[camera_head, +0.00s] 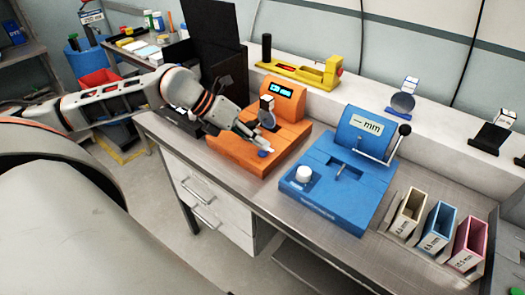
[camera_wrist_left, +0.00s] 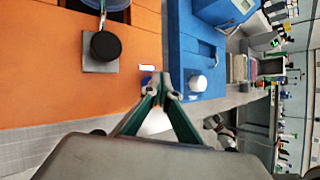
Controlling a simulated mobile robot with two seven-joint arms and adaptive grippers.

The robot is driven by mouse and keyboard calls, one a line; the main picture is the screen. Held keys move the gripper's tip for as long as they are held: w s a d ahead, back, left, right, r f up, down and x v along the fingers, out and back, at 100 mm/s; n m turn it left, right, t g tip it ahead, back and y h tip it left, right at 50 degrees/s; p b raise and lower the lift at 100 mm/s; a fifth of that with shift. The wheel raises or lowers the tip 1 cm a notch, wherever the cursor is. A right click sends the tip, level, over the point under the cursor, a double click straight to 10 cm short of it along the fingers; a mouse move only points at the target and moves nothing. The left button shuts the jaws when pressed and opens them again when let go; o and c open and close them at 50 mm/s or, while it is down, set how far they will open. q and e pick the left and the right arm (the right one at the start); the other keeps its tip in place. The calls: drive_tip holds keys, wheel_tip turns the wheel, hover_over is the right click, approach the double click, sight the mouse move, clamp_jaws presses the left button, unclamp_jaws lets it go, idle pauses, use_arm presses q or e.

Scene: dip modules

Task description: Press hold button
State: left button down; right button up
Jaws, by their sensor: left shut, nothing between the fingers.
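In the left wrist view the blue button (camera_wrist_left: 146,80) shows beside a small white label (camera_wrist_left: 148,68), partly hidden by a fingertip. My left gripper (camera_head: 266,147) is shut and empty, pointing down at the button's area; its closed tips also show in the left wrist view (camera_wrist_left: 163,89). I cannot tell whether they touch the button. My right gripper is not in view.
A blue machine (camera_head: 340,180) with a white knob (camera_head: 304,174) and a side lever stands to the right. Several coloured bins (camera_head: 437,226) are farther right. A yellow device (camera_head: 300,69) sits on the ledge behind. A black panel (camera_head: 214,45) stands behind my left arm.

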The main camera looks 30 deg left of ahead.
sight(260, 152)
use_arm(q)
drive_tip(key=shift+r+p, duration=1.65)
drive_tip(key=shift+r, duration=1.4)
